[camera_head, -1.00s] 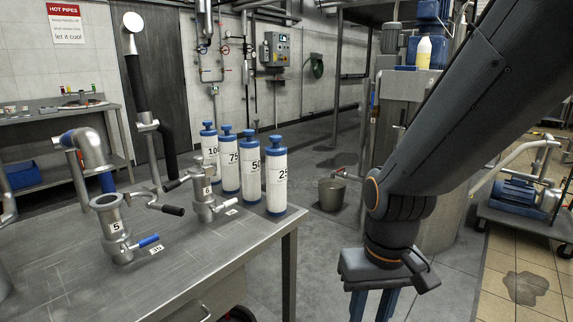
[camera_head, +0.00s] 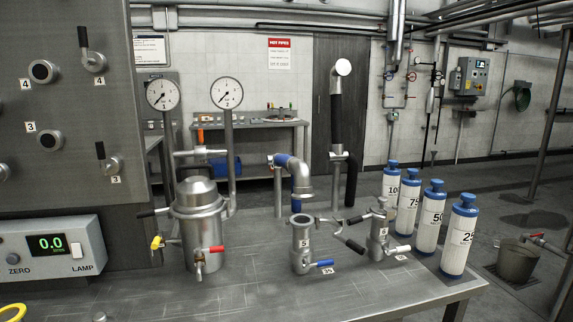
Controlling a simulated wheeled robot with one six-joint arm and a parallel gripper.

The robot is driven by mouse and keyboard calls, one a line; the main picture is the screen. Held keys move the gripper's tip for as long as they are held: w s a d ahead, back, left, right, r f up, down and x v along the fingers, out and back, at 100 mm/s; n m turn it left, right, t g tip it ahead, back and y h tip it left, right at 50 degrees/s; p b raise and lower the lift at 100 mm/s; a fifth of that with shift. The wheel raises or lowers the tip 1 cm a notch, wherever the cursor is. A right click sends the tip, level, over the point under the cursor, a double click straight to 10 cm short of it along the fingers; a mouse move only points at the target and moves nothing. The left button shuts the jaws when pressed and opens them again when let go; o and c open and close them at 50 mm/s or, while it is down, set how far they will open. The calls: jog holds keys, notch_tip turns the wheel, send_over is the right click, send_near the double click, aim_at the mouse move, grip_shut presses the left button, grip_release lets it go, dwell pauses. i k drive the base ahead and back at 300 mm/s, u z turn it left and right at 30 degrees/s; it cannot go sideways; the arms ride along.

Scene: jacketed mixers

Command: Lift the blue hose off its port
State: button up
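No hose that is plainly blue shows. The closest match is a bent metal pipe with blue bands (camera_head: 298,170), arching down behind the open-topped fitting labelled 5 (camera_head: 301,240) on the bench. I cannot tell whether its lower end touches anything. A dark panel at the left has round ports (camera_head: 51,140) labelled 3 and 4, with nothing attached in view. My gripper is out of view.
The metal bench (camera_head: 250,294) carries a lidded vessel (camera_head: 199,220), two gauges (camera_head: 226,93), fitting 6 (camera_head: 377,235) and several blue-capped cylinders (camera_head: 460,238). A bucket (camera_head: 517,260) stands on the floor at right. The bench front is mostly clear.

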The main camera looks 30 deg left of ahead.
aim_at(303, 188)
jog(key=u, duration=1)
jog(key=k, duration=1.05)
jog(key=u, duration=0.8)
jog(key=i, duration=1.2)
jog(key=z, duration=0.1)
